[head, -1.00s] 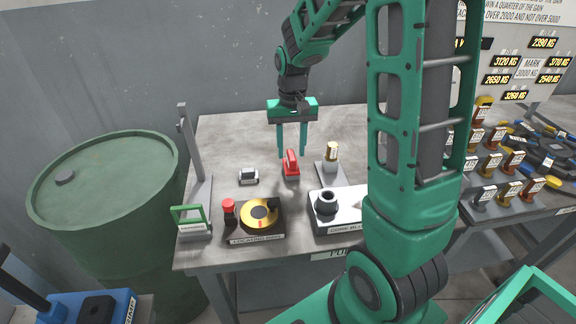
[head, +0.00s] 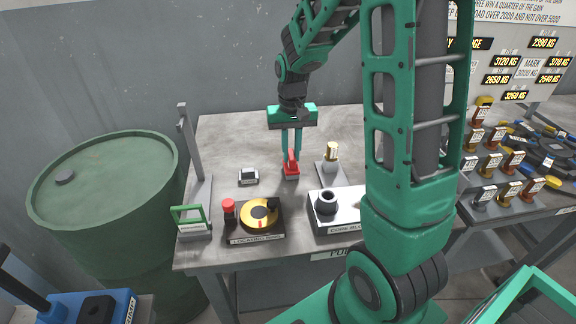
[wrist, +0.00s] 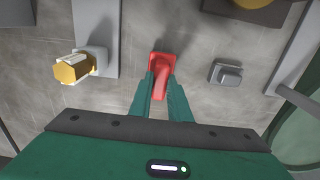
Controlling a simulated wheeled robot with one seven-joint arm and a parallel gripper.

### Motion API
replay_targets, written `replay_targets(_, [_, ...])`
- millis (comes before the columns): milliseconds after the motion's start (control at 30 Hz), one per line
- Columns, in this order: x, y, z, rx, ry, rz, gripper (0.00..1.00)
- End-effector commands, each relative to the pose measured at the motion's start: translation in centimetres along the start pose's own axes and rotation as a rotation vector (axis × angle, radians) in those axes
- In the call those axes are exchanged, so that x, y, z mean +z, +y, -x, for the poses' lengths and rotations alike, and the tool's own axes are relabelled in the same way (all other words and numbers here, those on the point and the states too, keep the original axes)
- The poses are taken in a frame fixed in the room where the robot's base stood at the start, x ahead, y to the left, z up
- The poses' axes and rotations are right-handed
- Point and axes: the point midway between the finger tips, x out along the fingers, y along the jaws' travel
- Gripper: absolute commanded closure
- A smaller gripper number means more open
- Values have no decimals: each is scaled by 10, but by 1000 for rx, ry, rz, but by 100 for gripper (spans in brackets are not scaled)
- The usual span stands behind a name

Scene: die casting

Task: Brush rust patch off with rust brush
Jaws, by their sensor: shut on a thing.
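A red tool with an upright handle (head: 291,170), which looks like the rust brush, stands on the grey table. It also shows in the wrist view (wrist: 162,64). My gripper (head: 291,154) is over it, pointing down, with its two fingers shut on the red handle. In the wrist view the fingers (wrist: 160,88) close in on the handle from both sides. A gold disc (head: 251,214) sits on a dark block labelled "LOCATING". It bears a small reddish mark at its front, and I cannot tell if this is the rust patch.
A small grey block (head: 248,176) lies left of the red tool. A gold-topped post (head: 332,152) stands to the right. A core block (head: 345,218), a red-capped knob (head: 229,207) and a green-handled item (head: 188,216) line the front. A grey upright (head: 188,145) stands at the left.

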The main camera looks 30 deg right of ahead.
Motion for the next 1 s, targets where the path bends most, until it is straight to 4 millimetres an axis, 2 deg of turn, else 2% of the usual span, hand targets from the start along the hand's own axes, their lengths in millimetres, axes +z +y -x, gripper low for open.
replay_targets(700, [0, 0, 49, 0, 2, 1, 100])
replay_targets(1000, [0, 0, 58, 0, 1, 1, 100])
